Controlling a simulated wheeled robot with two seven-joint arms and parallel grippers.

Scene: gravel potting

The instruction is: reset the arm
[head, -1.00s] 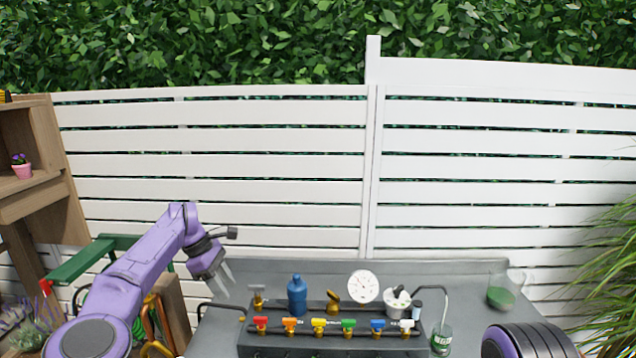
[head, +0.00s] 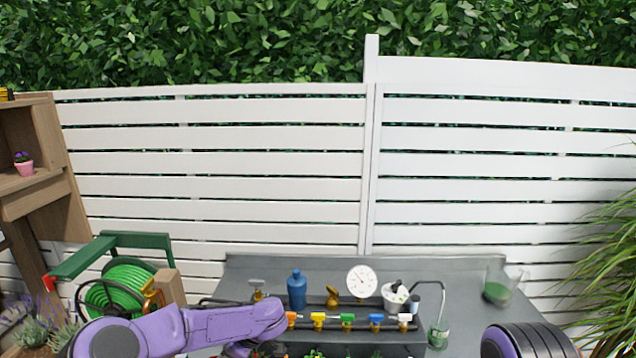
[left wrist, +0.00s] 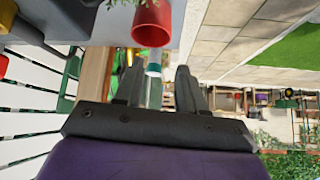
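My left arm lies low across the bottom left of the head view, and its gripper is out of sight there. In the left wrist view my left gripper (left wrist: 156,88) has its two dark fingers apart, with nothing visibly held between them. A red cylinder-like object (left wrist: 152,24) shows beyond the fingertips, and a clear, bluish piece (left wrist: 153,72) shows in the gap behind. Part of my right arm shows at the bottom right of the head view; its gripper is not in view.
A grey table (head: 455,268) carries a rack of coloured valves (head: 347,320), a blue bottle (head: 297,290), a dial (head: 361,281), a white mortar (head: 394,298), a glass jar (head: 438,336) and a jug (head: 497,291). A green hose reel (head: 125,285) stands left. A white fence (head: 215,190) runs behind.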

